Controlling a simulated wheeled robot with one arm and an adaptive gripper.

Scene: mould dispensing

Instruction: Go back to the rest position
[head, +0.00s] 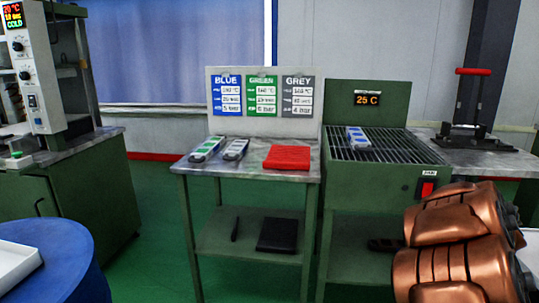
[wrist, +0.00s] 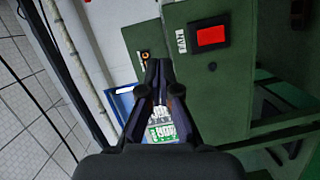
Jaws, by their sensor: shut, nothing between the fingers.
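My gripper (wrist: 158,66) shows in the wrist view with its two dark fingertips together and nothing between them. It points toward the green side of a machine with a red switch (wrist: 210,36), which it appears to stand apart from. In the head view only copper-coloured links of my arm show at the lower right, and the gripper itself is out of sight there.
A table (head: 255,182) holds two moulds (head: 206,148) and a red cloth (head: 287,157). Another mould (head: 358,138) lies on the cooling grill (head: 385,152). A press (head: 470,125) stands at right, a blue drum (head: 60,265) at lower left. Green floor shows between.

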